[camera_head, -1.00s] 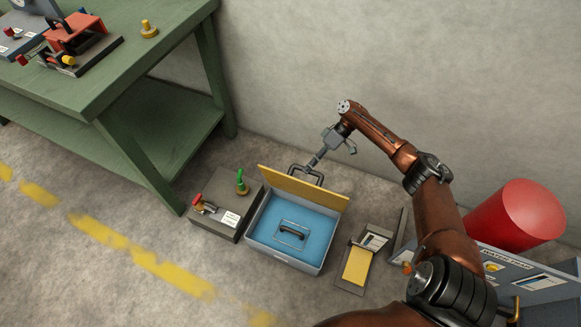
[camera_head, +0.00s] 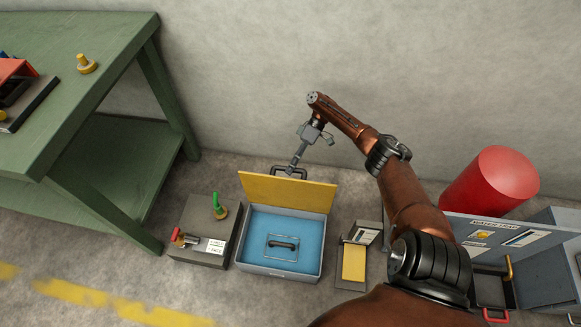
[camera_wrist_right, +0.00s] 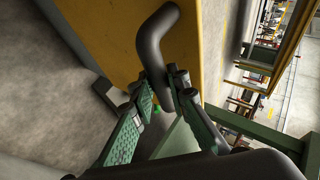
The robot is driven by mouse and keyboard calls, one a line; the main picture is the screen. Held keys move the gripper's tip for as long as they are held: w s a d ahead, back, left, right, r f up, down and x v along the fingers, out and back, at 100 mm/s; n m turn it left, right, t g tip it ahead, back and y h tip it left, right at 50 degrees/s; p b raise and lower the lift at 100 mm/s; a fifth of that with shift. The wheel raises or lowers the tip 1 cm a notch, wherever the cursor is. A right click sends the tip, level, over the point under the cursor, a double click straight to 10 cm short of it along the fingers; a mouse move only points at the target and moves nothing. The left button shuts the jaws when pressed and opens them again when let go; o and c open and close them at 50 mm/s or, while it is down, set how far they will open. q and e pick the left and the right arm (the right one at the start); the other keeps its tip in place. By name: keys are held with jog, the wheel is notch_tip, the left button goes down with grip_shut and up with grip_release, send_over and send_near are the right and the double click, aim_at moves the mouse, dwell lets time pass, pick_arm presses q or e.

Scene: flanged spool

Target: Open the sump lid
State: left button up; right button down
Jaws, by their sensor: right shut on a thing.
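The sump is a grey box (camera_head: 278,268) on the floor with blue liquid (camera_head: 262,227) inside and a dark-handled wire basket (camera_head: 282,246) in it. Its yellow lid (camera_head: 288,193) stands raised along the back edge. My right gripper (camera_head: 289,172) is at the top edge of the lid, on its far side. In the right wrist view my right gripper (camera_wrist_right: 163,90) is shut on the dark bent lid handle (camera_wrist_right: 158,45), with the yellow lid (camera_wrist_right: 95,30) beside it. My left gripper is out of view.
A dark box (camera_head: 200,238) with a green knob (camera_head: 217,203) and red knob (camera_head: 178,235) is left of the sump. A small yellow-faced unit (camera_head: 354,262) is right of it. A green bench (camera_head: 100,60) stands left, a red drum (camera_head: 492,180) right. A wall rises behind.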

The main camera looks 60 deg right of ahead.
jog(key=c, duration=2.2)
grip_release()
jog(key=shift+s+f, duration=0.35)
jog(key=shift+f, duration=0.45)
jog(key=shift+o, duration=0.8)
jog(key=shift+w+f, duration=0.1)
jog(key=shift+o, duration=1)
jog(key=shift+w+r, duration=0.1)
jog(key=shift+r, duration=0.3)
jog(key=v, duration=0.7)
jog(key=shift+d, duration=0.25)
jog(key=shift+r, duration=0.1)
